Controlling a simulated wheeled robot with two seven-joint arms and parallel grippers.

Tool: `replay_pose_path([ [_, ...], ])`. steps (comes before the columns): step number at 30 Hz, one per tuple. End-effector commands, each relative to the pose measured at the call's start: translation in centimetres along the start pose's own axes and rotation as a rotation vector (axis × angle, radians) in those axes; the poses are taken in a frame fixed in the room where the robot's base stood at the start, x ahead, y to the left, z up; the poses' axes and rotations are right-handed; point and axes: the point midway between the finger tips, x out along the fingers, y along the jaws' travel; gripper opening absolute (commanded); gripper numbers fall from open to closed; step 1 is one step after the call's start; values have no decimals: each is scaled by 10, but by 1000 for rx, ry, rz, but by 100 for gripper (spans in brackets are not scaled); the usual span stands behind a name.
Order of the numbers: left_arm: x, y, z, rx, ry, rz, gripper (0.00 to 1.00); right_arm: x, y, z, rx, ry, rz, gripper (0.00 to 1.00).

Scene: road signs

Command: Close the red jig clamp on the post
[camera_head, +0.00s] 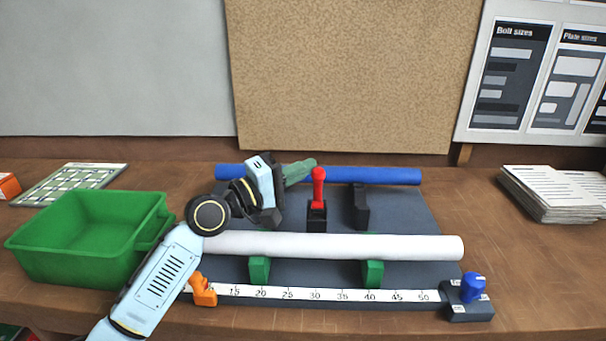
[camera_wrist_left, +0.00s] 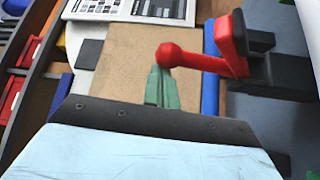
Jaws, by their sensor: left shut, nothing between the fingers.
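The red jig clamp (camera_head: 318,188) stands on a black block (camera_head: 317,214) between a blue tube (camera_head: 385,176) at the back and a white tube (camera_head: 330,246) in front. Its red handle points up in the head view. In the left wrist view, the clamp (camera_wrist_left: 232,50) shows its round knob just beyond my fingertips. My left gripper (camera_head: 306,167) is shut and empty, its green fingers just left of the knob; they also show in the left wrist view (camera_wrist_left: 161,85). I cannot tell whether they touch the knob. My right gripper is not in view.
A green bin (camera_head: 90,265) stands at the left. Green supports (camera_head: 372,273) hold the white tube. A ruler strip (camera_head: 330,295) runs along the front, with an orange stop (camera_head: 203,290) and a blue knob (camera_head: 473,288). A paper stack (camera_head: 552,195) lies at the right.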

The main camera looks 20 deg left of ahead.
Motion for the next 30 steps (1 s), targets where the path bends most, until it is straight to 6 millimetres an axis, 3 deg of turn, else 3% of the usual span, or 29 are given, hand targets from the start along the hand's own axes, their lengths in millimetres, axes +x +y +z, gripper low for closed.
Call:
replay_pose_path([
  [12, -16, -6, 26, 108, 0, 82, 0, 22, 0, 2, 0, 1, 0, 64],
  [30, -33, -20, 49, 106, 0, 80, 0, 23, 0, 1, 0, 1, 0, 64],
])
